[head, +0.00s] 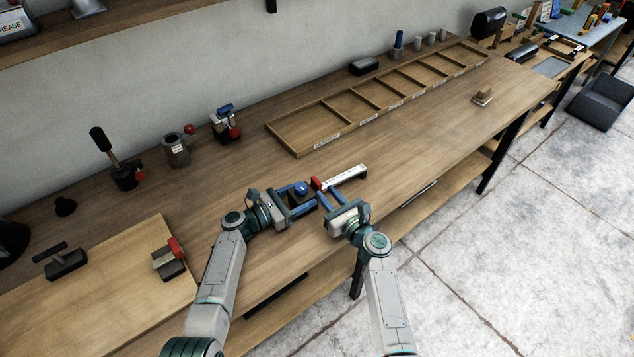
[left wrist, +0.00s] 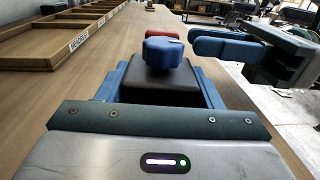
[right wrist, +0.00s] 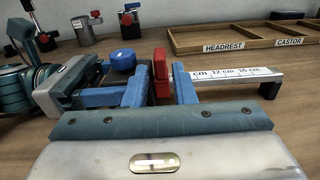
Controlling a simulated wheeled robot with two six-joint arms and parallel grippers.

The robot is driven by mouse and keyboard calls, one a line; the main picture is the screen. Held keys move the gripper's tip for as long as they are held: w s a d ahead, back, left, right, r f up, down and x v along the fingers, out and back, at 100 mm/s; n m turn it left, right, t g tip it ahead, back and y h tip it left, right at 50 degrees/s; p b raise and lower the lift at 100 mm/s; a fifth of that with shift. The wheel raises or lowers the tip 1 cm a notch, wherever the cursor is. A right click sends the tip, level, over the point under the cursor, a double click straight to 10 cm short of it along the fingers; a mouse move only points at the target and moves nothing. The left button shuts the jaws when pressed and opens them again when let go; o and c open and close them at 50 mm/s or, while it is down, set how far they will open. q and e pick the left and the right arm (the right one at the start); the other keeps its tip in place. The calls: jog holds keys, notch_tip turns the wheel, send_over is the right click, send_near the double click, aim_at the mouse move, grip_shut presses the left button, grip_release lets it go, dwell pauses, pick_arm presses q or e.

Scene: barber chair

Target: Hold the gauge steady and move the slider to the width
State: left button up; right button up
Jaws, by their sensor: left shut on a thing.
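The gauge has a white scale bar (head: 345,178), a red slider (head: 316,184) and a dark end block with a blue knob (head: 301,188). It lies near the front of the bench. My left gripper (head: 299,199) is shut on the dark block (left wrist: 160,92), fingers on both sides, below the knob. My right gripper (head: 340,191) is open at the scale bar. In the right wrist view the red slider (right wrist: 161,76) shows between its fingers, with narrow gaps. Scale marks to the right of the fingers read 12 cm and 16 cm; the marks to the left are hidden.
A long divided wooden tray (head: 300,152) with labels lies behind the gauge. A small wooden block (head: 482,96) stands toward the right end. Several small tools stand at the back left, and a wooden board (head: 110,285) lies at the left.

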aim_at(320, 186)
jog(key=x, duration=0.6)
grip_shut()
